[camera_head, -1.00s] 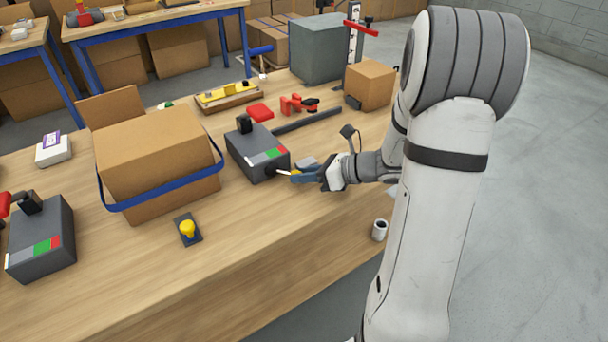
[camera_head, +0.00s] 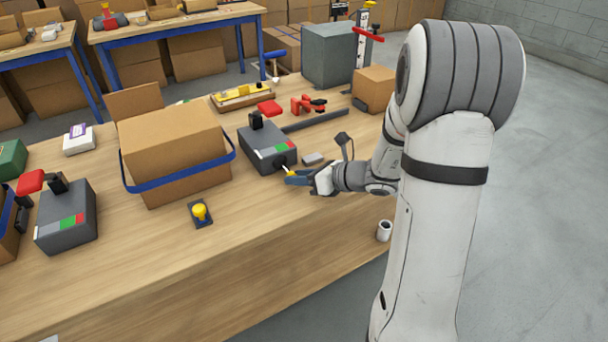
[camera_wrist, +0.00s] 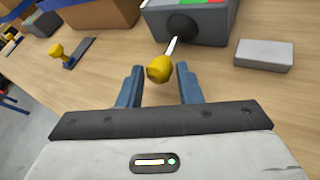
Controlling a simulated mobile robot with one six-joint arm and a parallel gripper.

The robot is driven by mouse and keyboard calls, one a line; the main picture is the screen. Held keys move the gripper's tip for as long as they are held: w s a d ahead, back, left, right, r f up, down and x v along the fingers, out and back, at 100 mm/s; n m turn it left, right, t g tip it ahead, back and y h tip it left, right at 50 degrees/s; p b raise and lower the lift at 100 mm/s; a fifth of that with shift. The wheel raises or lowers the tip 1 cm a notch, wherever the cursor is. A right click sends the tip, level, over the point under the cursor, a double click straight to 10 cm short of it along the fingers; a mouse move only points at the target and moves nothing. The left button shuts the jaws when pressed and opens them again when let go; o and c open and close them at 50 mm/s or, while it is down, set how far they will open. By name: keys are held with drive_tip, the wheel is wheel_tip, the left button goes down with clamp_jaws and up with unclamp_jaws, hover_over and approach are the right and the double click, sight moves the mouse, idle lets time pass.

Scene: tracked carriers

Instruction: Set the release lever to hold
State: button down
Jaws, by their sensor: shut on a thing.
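The release lever is a thin pale rod with a yellow knob (camera_wrist: 159,68), coming out of a round dark boss (camera_wrist: 181,28) on the side of a grey box (camera_head: 262,142). The box top carries white, green and red fields. In the wrist view the rod slants from the boss towards my gripper.
A small grey block (camera_wrist: 264,54) lies right of the box. A carton with a blue band (camera_head: 172,150) stands left. A yellow-knobbed piece on a dark plate (camera_head: 200,212) and a second grey box (camera_head: 66,216) are further left. The front of the table (camera_head: 225,255) is clear.

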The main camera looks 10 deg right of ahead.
drive_tip(key=shift+s+a, duration=0.25)
drive_tip(key=shift+a, duration=0.25)
drive_tip(key=c, duration=1.5)
unclamp_jaws()
drive_tip(key=o, duration=0.3)
drive_tip(key=shift+w+a+f, duration=0.1)
drive_tip(key=shift+a, duration=0.1)
drive_tip(key=shift+d, duration=0.2)
drive_tip(key=shift+d+r, duration=0.2)
drive_tip(key=p+v, duration=0.1)
drive_tip(key=v, duration=0.6)
drive_tip(key=shift+d, duration=0.1)
